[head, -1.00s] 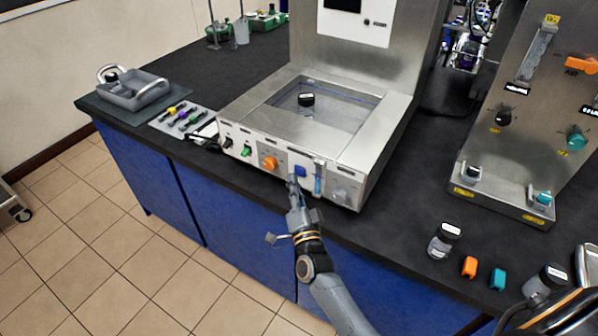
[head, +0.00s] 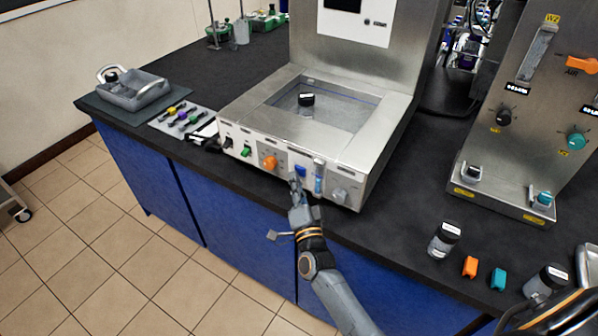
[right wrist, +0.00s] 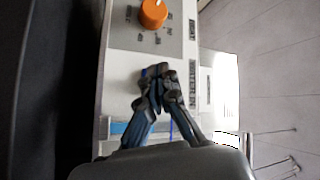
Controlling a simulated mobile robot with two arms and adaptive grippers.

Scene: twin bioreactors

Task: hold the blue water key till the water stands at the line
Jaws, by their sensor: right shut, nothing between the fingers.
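The blue water key (head: 300,171) is on the front panel of the steel water bath (head: 255,118), between the orange knob and an upright blue sight tube (head: 319,178). My right gripper (head: 295,179) is shut and empty, its fingertips at the key and partly covering it. I cannot tell how far the key is pressed. In the right wrist view, the shut fingers (right wrist: 154,76) meet over the panel and hide the key. A thin blue line (head: 350,92) runs along the basin's inner wall. The water level against it is hard to read. My left gripper is out of view.
The orange knob (head: 270,162) and green switch (head: 246,151) are left of the key; a grey knob (head: 340,194) is right. A black-capped item (head: 306,99) is in the basin.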

